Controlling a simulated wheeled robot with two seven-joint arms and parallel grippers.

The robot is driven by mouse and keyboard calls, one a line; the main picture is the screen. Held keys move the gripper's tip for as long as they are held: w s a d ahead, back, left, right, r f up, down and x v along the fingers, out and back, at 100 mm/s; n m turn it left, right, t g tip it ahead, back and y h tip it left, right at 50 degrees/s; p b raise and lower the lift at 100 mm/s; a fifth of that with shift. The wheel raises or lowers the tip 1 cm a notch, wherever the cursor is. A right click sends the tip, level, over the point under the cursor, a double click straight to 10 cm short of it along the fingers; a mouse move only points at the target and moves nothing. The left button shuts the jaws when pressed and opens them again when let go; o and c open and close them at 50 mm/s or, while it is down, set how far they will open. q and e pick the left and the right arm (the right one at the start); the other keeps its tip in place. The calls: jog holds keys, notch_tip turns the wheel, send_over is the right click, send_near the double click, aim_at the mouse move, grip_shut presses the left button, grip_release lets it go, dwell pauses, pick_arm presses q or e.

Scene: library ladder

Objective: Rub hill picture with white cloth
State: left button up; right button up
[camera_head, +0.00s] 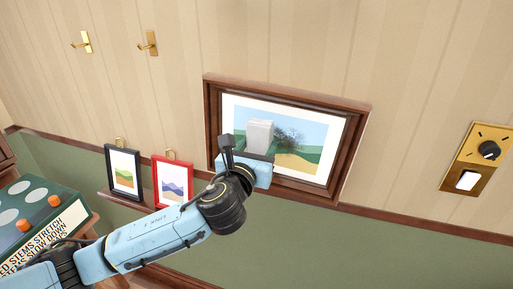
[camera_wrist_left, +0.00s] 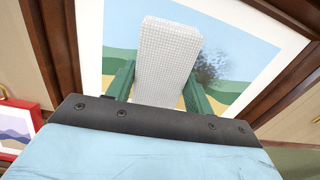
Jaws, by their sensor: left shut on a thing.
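The hill picture (camera_head: 305,165) hangs on the wall in a brown wooden frame, with green hills, blue sky and a yellow patch. A dark smudge (camera_head: 290,137) marks its middle; the smudge also shows in the left wrist view (camera_wrist_left: 212,66). My left gripper (camera_wrist_left: 155,90) is shut on the white cloth (camera_wrist_left: 165,60), a folded block with a fine grid texture. The cloth (camera_head: 260,135) is in front of the picture, just left of the smudge. I cannot tell whether it touches the surface. My right gripper is not in view.
Brass hooks (camera_head: 149,43) are on the wall above. A brass dial plate (camera_head: 478,160) is at the right. A green box (camera_head: 45,210) stands lower left.

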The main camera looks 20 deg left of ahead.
aim_at(293, 145)
pick_arm(q)
jog(key=shift+w, duration=0.3)
jog(key=shift+s+d+p, duration=0.15)
jog(key=shift+d+p, duration=0.45)
jog(key=shift+d, duration=0.55)
jog(key=shift+d+f+p, duration=0.1)
jog(key=shift+d+p, duration=0.4)
jog(key=shift+d, duration=0.8)
jog(key=shift+d+f+p, duration=0.15)
jog(key=shift+d+p, duration=0.15)
jog(key=shift+d, duration=0.85)
jog(key=shift+d, duration=0.1)
